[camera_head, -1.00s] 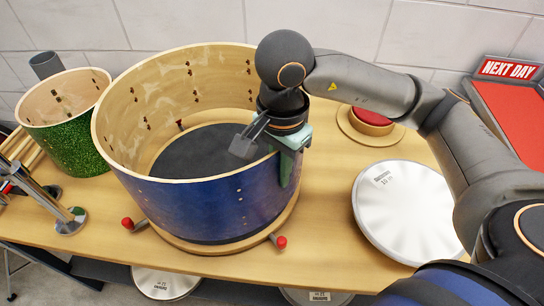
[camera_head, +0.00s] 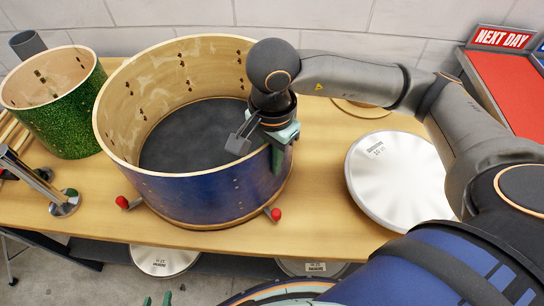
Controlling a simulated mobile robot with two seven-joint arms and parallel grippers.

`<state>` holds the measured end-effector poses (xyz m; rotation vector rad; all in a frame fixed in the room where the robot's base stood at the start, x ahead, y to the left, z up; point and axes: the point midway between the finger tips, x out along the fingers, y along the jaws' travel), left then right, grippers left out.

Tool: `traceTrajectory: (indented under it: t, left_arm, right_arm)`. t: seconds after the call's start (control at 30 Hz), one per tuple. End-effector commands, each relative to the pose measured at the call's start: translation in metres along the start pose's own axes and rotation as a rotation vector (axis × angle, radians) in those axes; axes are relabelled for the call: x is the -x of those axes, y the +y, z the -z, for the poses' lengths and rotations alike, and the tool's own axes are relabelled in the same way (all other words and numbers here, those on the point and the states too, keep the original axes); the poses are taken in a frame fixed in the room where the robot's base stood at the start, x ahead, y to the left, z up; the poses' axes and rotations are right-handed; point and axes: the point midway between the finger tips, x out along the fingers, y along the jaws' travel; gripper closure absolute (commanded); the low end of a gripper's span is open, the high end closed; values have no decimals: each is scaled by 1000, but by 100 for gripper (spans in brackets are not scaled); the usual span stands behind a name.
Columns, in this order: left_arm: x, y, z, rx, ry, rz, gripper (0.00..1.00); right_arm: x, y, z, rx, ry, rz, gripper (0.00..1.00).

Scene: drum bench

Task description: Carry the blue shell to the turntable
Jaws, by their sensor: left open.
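The blue shell (camera_head: 213,200) is a large open drum with a pale wooden inside. It stands upright over the turntable, whose dark round top (camera_head: 195,138) shows through the shell and whose red knobs (camera_head: 276,214) stick out below it. Whether the shell's lower edge rests fully on it is hard to see. My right gripper (camera_head: 279,134) reaches in from the right and is shut on the shell's right wall; one green finger lies outside, the inner one is hidden. Only the green fingertips of my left gripper (camera_head: 157,300) show at the bottom edge, open and empty.
A green glittery shell (camera_head: 62,118) and metal stands (camera_head: 62,203) are at the left. A white drumhead (camera_head: 398,178) lies on the bench to the right, below my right arm. A red tray (camera_head: 508,105) marked NEXT DAY is at the far right.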

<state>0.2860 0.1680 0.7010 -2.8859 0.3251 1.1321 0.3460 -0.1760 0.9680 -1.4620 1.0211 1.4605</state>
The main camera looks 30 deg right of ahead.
Motion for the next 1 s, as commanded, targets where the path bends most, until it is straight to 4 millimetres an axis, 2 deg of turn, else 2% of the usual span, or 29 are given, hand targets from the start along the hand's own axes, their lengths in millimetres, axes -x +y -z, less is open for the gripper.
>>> traceTrajectory:
  t: [0.03, 0.2, 0.57, 0.67, 0.9, 1.0]
  left_arm:
    - [0, 0, 0, 0, 0, 0, 50]
    - [0, 0, 0, 0, 0, 0, 50]
    - [3, 0, 3, 0, 1, 0, 50]
    - [2, 0, 2, 0, 1, 0, 50]
    - [2, 0, 2, 0, 1, 0, 50]
    - [4, 0, 4, 0, 1, 0, 50]
  right_arm:
    - [0, 0, 0, 0, 0, 1, 81]
    - [1, 0, 0, 0, 0, 1, 62]
    - [5, -1, 0, 0, 0, 2, 61]
    - [19, -2, 0, 0, -1, 7, 61]
    - [74, -2, 0, 0, 1, 8, 61]
    - [92, -1, 0, 0, 2, 6, 61]
